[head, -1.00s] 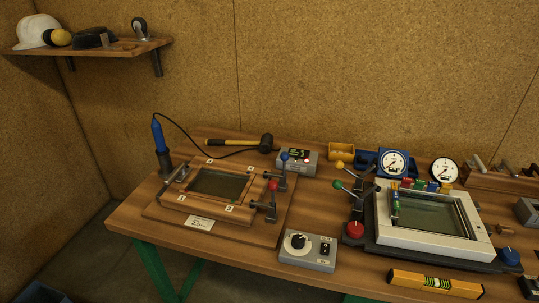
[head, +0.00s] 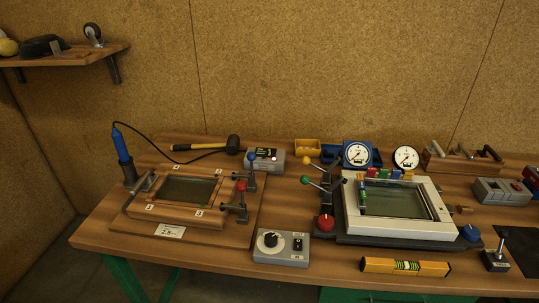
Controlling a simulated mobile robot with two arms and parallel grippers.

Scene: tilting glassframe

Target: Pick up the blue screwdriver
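A blue-handled tool (head: 121,144) with a black cord stands upright, slightly tilted, in a dark holder (head: 131,174) at the left end of the workbench. It is the only blue tool of that kind I see; its tip is hidden in the holder. The cord arches from its top to the right across the bench. Neither of my grippers is in view.
A wooden frame (head: 148,210) with glass and toggle clamps is beside the holder. A mallet (head: 232,145) lies behind it. A grey control box (head: 282,258), a white-framed fixture (head: 440,228) and a yellow level (head: 377,265) stand further right. A shelf (head: 70,57) hangs above left.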

